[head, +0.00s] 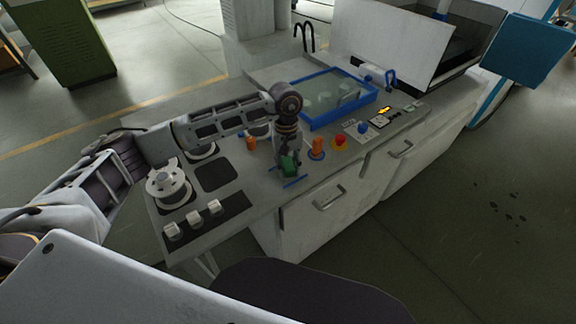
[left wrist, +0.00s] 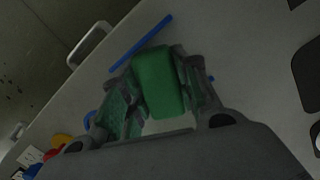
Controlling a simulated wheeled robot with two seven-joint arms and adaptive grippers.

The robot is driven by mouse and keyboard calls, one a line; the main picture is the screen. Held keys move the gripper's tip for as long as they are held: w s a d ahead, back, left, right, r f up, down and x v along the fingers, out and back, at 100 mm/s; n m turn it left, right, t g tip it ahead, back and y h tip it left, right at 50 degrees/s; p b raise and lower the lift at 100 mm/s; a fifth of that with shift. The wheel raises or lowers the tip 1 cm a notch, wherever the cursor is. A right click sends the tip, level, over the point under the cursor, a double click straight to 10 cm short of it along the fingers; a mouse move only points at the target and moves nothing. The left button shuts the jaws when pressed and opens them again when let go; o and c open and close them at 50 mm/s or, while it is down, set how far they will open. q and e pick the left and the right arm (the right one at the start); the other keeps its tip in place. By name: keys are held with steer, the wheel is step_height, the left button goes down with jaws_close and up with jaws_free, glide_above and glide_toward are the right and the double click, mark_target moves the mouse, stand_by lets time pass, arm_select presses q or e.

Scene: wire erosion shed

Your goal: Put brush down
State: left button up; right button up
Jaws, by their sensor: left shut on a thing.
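The brush (left wrist: 160,82) shows as a green block between the fingers of my left gripper in the left wrist view. In the head view the green part of the brush (head: 289,166) hangs below my left gripper (head: 288,158), close over the front edge of the grey bench. The left gripper is shut on it. The fingers hide its sides, and I cannot tell whether its lower end touches the bench. My right gripper is not in view.
A thin blue strip (head: 296,182) lies at the bench edge beside the brush. A blue-rimmed tray (head: 313,122) is behind. Dark mats (head: 216,175) lie left.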

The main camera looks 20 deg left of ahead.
mark_target(288, 163)
arm_select(q)
steer(key=shift+f, duration=0.15)
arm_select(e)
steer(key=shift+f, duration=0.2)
arm_select(q)
steer(key=o, duration=1.1)
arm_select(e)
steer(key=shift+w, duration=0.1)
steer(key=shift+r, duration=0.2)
arm_select(q)
steer(key=shift+w+r, duration=0.1)
steer(key=shift+r, duration=0.35)
steer(key=r, duration=0.3)
steer(key=r+b, duration=0.1)
steer(key=r, duration=0.1)
steer(key=shift+w+a+r, duration=0.2)
steer(key=shift+w+r, duration=0.15)
steer(key=shift+w, duration=0.05)
steer(key=r, duration=0.4)
steer(key=shift+w+a+r, duration=0.15)
steer(key=shift+w+a, duration=0.05)
steer(key=shift+w, duration=0.05)
steer(key=shift+r, duration=0.65)
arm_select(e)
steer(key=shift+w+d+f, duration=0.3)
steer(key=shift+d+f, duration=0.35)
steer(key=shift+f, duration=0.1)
